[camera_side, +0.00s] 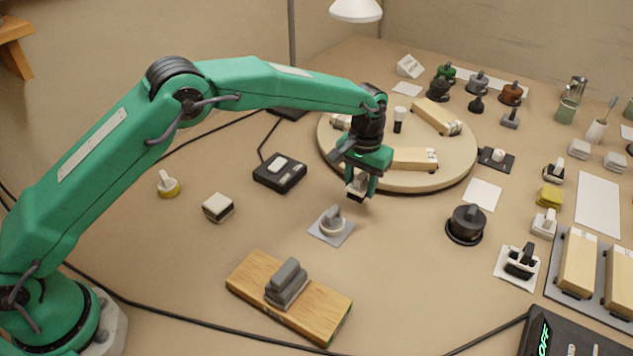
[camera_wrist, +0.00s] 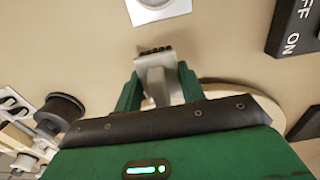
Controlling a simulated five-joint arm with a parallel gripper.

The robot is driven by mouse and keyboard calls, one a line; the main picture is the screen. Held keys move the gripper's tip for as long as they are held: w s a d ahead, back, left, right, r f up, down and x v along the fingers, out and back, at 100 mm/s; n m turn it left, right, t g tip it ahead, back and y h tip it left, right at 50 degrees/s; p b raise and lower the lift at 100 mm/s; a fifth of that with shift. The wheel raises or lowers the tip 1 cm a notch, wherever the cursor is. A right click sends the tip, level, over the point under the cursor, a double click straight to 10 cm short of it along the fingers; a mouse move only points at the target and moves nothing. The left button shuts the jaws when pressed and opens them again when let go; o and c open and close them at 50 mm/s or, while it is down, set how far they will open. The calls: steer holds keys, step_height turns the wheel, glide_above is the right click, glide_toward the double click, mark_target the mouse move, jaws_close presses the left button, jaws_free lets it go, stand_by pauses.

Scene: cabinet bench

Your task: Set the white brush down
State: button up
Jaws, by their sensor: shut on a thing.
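My gripper (camera_side: 361,187) is shut on the white brush (camera_side: 353,186) and holds it up, bristles down, near the front left edge of the round turntable. In the wrist view, the white brush (camera_wrist: 157,72) sits between the two green fingers of my gripper (camera_wrist: 160,90), with its dark bristles at the far end. The brush looks apart from the bench, but the exact gap is hard to tell. The fingers hide part of its body in the side view.
The round wooden turntable (camera_side: 340,160) with blocks on it is behind. A grey knob on a plate (camera_side: 331,223) stands in front, a black switch box (camera_side: 280,173) to the left, a black knob (camera_side: 466,224) to the right. Bare bench (camera_side: 400,240) lies between the knobs.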

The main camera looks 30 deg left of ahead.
mark_target(359, 196)
steer(key=shift+f, duration=2)
steer(key=shift+f, duration=0.15)
steer(key=o, duration=1)
steer(key=shift+c, duration=0.2)
step_height(359, 196, up, 12)
steer(key=shift+r, duration=0.15)
steer(key=shift+a+r, duration=0.1)
steer(key=shift+r, duration=0.05)
